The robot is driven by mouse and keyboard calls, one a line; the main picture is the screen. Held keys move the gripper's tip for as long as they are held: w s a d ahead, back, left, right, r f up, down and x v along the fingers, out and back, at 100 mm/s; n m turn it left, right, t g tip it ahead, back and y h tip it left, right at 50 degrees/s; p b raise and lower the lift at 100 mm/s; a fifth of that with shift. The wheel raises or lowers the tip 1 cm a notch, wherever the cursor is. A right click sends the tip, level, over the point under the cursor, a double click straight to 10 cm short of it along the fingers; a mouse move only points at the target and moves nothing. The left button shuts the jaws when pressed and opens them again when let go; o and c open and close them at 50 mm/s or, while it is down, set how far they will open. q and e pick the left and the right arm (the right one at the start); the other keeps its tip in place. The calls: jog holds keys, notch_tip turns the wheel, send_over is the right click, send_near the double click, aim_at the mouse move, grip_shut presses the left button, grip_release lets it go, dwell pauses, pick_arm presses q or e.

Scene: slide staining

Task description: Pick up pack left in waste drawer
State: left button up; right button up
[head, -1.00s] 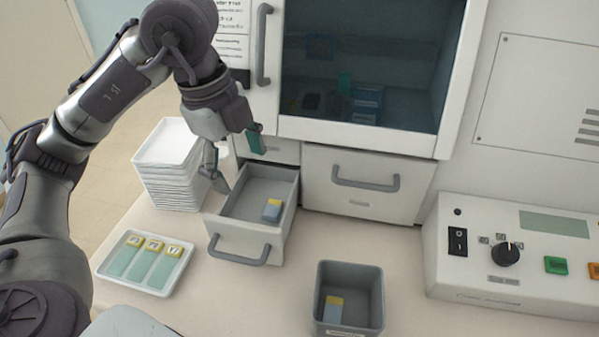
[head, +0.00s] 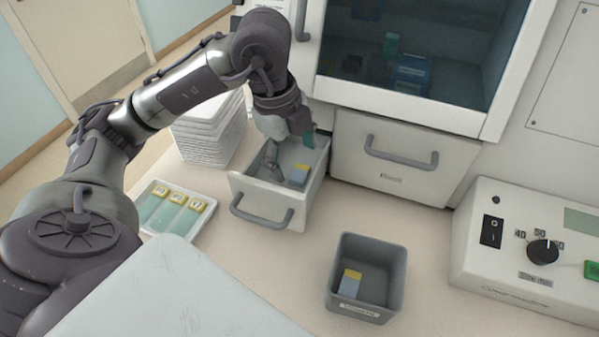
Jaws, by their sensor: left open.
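A small pack with a yellow top and a blue-grey body (head: 298,176) lies in the open drawer (head: 262,192) on the left of the cabinet. My left gripper (head: 290,152) is open, with its fingers reaching down into the drawer. One grey finger is left of the pack and the teal-tipped finger is behind it, near the drawer's back right. I cannot tell whether either touches the pack. My right gripper is not in view.
A grey bin (head: 372,262) holding a similar pack (head: 350,283) stands in front. A slide tray (head: 160,232) and stacked white trays (head: 207,138) are at the left. A closed drawer (head: 400,158) and control box (head: 530,250) are to the right.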

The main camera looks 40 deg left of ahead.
aim_at(299, 172)
pick_arm(q)
jog(key=f, duration=0.1)
jog(key=w+f, duration=0.1)
jog(key=f, duration=0.1)
jog(key=shift+d+f, duration=0.2)
jog(key=shift+f, duration=0.1)
jog(key=shift+s, duration=0.1)
jog(key=c, duration=1.1)
jog(key=shift+r, duration=0.15)
